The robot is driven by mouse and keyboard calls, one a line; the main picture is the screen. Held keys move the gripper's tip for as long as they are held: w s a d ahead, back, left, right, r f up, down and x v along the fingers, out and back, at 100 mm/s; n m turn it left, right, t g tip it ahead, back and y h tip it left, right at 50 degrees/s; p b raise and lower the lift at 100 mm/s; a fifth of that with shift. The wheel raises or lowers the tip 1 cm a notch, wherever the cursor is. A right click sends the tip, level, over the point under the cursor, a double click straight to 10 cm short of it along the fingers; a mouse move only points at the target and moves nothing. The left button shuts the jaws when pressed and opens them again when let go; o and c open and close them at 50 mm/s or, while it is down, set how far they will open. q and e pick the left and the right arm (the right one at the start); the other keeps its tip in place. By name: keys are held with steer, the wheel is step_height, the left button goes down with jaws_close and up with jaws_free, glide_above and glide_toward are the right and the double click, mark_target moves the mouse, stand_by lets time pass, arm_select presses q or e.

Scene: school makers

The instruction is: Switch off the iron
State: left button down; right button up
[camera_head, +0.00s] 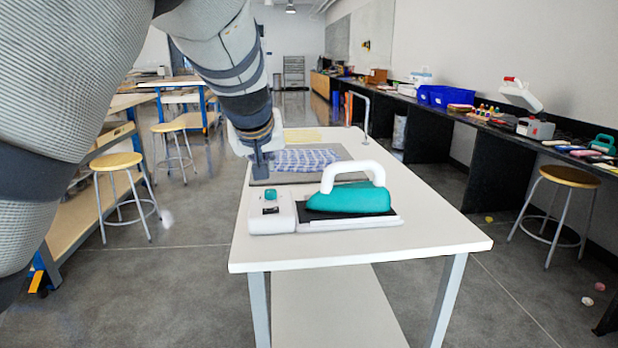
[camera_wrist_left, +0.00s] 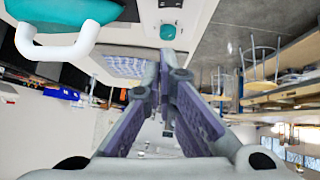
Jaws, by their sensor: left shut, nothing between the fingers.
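The iron (camera_head: 350,198) has a teal body and a white handle. It rests on a dark plate at the right of its white base unit (camera_head: 262,224). A teal knob (camera_head: 270,193) and a small dark panel (camera_head: 270,210) are on top of that unit. My left gripper (camera_head: 262,172) is shut and empty, pointing down just behind the knob, apparently apart from it. In the left wrist view the iron (camera_wrist_left: 75,12) is at the upper left, and the knob (camera_wrist_left: 168,32) is just beyond my left fingertips (camera_wrist_left: 166,62). My right gripper is out of view.
The base stands near the front of a white table (camera_head: 420,236). A blue-and-white checked cloth (camera_head: 305,160) lies behind it on a grey mat. The table's front strip is clear.

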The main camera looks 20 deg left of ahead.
arm_select(q)
steer(key=b, duration=0.1)
glide_above(275, 210)
steer(key=f, duration=0.6)
steer(key=shift+s+a+f, duration=0.15)
steer(key=shift+s+f, duration=0.05)
steer(key=shift+f, duration=0.15)
steer(key=shift+w+f, duration=0.25)
steer(key=shift+f, duration=1.5)
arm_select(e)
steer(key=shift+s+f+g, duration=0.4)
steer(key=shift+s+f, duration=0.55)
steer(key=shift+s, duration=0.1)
